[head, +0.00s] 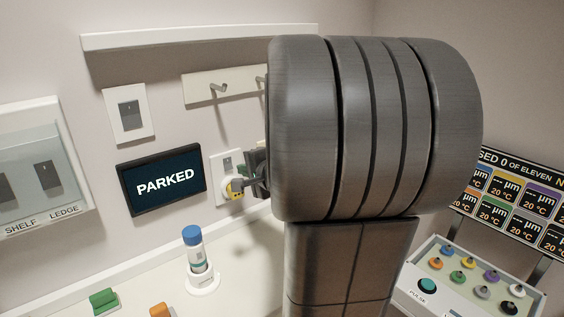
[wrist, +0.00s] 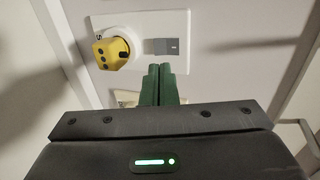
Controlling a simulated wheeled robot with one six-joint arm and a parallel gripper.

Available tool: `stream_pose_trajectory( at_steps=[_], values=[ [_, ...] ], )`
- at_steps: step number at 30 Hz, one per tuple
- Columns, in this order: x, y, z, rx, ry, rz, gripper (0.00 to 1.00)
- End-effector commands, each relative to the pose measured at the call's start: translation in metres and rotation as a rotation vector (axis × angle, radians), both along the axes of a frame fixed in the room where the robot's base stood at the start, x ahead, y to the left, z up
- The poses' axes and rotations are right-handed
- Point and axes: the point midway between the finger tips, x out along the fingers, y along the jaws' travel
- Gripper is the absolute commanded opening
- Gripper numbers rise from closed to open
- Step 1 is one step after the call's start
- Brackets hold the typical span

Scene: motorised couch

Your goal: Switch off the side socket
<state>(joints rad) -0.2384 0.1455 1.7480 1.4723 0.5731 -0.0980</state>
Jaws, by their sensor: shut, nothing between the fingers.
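The side socket is a white wall plate (wrist: 180,22) with a small grey rocker switch (wrist: 162,46) and a yellow plug (wrist: 112,50) in a round white outlet, as the wrist view shows. In the head view the socket plate (head: 225,160) is right of the PARKED screen, partly covered by my gripper and arm. My gripper (wrist: 159,68) has its two green fingers together and empty, just below the rocker in the wrist view. I cannot tell whether the fingertips touch the plate. The rocker's on or off position is not clear.
A PARKED screen (head: 163,180), another wall switch (head: 128,112) and a hook rail (head: 205,88) are around the socket. A blue-capped tube (head: 193,245) stands on the white counter below. A button box (head: 470,275) is at lower right.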

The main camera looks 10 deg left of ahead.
Motion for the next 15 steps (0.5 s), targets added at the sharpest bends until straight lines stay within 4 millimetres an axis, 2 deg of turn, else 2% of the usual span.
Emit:
stream_pose_trajectory(
  at_steps=[6,15],
  values=[
    [0.020,0.023,-0.010,-0.002,0.002,0.001,0.00],
    [0.033,0.037,-0.017,-0.001,0.001,0.000,0.00]
  ],
)
